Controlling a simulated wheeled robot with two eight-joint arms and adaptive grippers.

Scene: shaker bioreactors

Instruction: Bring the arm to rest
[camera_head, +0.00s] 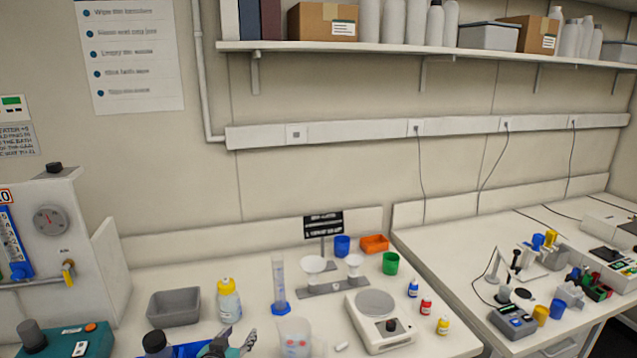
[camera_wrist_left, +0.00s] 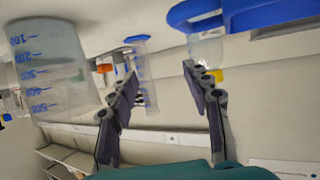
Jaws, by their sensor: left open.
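My left gripper (camera_head: 236,343) shows at the bottom edge of the head view, low over the front of the bench. It stands between a blue item (camera_head: 190,350) and a clear beaker (camera_head: 294,338). In the left wrist view the two fingers of my left gripper (camera_wrist_left: 162,62) are spread apart with nothing between the tips. The graduated beaker (camera_wrist_left: 48,65) is beside the fingers at the left of that view. Most of the left arm is out of the head view. My right gripper is not in view.
A measuring cylinder (camera_head: 279,285), a yellow-capped bottle (camera_head: 228,300) and a grey tray (camera_head: 174,307) stand close behind the left gripper. A balance (camera_head: 378,320) is to the right of the beaker. A teal device (camera_head: 75,342) sits at the lower left.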

